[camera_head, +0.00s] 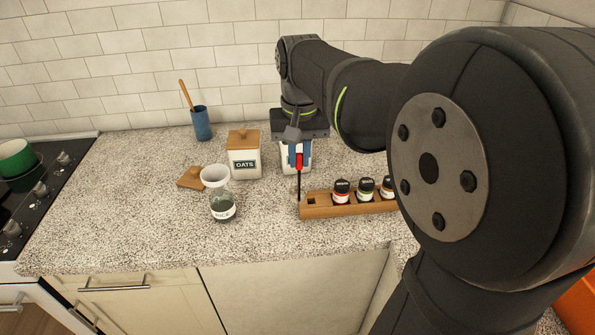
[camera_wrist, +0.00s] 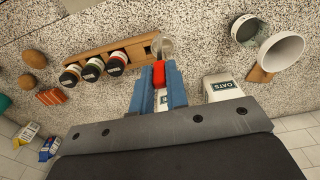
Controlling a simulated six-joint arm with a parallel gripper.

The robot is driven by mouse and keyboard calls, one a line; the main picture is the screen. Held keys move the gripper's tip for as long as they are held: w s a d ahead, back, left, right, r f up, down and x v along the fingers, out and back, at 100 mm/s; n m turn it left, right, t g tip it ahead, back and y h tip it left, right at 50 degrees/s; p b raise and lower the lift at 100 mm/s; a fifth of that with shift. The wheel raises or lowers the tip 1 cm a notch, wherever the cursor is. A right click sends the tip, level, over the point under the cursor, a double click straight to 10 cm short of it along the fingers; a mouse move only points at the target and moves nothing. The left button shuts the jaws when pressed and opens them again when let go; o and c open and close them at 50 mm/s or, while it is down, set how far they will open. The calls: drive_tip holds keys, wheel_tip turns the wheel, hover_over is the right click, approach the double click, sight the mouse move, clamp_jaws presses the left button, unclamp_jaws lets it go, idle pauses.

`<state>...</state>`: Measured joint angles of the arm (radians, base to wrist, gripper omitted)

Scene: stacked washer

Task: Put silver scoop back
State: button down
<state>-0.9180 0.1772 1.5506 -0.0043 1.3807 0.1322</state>
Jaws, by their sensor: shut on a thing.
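My gripper (camera_head: 298,160) has blue fingers and is shut on a red-handled utensil (camera_head: 299,160), which hangs upright with a thin dark shaft below the red part. The red handle also shows between the fingers in the wrist view (camera_wrist: 158,73). A pale grey round shape (camera_wrist: 162,46) lies just beyond the handle; I cannot tell whether it is the silver scoop's bowl or a separate clear vessel. No other silver scoop shows clearly. The held utensil is by the left end of a wooden rack (camera_head: 333,211), which has an open square slot there.
The rack holds several dark-capped jars (camera_head: 342,190). To its left stand a rice jar (camera_head: 223,207) with a white funnel (camera_head: 215,176) at its mouth, a wooden lid (camera_head: 190,178), an oats canister (camera_head: 244,160) and a blue cup (camera_head: 201,124). The front counter is clear.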

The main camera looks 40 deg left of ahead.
drive_tip(key=s+a+f, duration=0.3)
drive_tip(key=a+f, duration=0.3)
drive_tip(key=f, duration=0.2)
drive_tip(key=shift+a+f, duration=0.1)
drive_tip(key=shift+f, duration=0.1)
drive_tip(key=c, duration=1.4)
unclamp_jaws()
wheel_tip(320, 180, up, 12)
drive_tip(key=shift+s, duration=0.2)
